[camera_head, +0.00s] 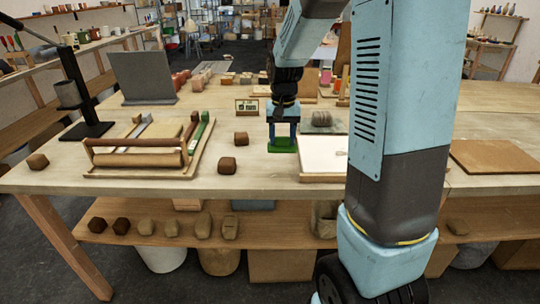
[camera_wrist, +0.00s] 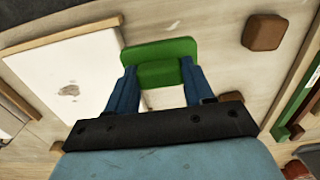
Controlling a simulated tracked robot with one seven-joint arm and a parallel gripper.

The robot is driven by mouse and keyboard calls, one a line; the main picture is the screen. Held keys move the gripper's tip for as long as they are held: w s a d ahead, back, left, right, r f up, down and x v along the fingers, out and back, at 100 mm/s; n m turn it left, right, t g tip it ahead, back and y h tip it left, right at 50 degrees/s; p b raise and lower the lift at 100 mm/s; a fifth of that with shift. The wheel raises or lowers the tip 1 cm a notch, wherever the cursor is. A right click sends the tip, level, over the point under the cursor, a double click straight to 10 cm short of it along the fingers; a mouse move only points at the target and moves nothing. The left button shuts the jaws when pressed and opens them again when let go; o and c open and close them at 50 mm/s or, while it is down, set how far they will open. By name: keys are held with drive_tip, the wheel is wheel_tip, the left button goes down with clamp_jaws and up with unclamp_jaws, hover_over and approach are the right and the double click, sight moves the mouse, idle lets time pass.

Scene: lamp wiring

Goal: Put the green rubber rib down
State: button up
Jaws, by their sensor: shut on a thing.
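The green rubber rib (camera_head: 282,146) is held in my gripper (camera_head: 283,137), low over the wooden table. I cannot tell from the head view whether its lower edge touches the wood. In the wrist view the rib (camera_wrist: 160,47) sits between the two blue fingers of my gripper (camera_wrist: 159,82), its wide green part beyond the fingertips. The fingers are shut on it, one on each side.
A white board (camera_head: 324,157) lies just right of the rib. Brown clay blocks (camera_head: 227,166) and (camera_head: 241,138) lie to its left. A wooden tray (camera_head: 136,172) with rollers and tools stands further left. Bare wood (camera_head: 262,165) shows between block and board.

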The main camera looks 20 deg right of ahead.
drive_tip(key=w+f, duration=0.1)
drive_tip(key=f, duration=0.1)
drive_tip(key=w+a+f, duration=0.1)
drive_tip(key=w+f, duration=0.1)
drive_tip(key=w+a+f, duration=0.1)
drive_tip(key=w+f, duration=0.1)
drive_tip(key=shift+f, duration=1.6)
drive_tip(key=o, duration=1.2)
drive_tip(key=shift+f, duration=0.1)
wheel_tip(320, 180, up, 11)
drive_tip(key=s+r+n+t, duration=0.2)
drive_tip(key=s+r+t, duration=0.1)
drive_tip(key=s+r, duration=1)
drive_tip(key=s+r+n+t, duration=0.1)
drive_tip(key=s+t, duration=0.1)
drive_tip(key=s, duration=1.3)
drive_tip(key=shift+a+n+t, duration=0.15)
drive_tip(key=shift+n+t, duration=0.15)
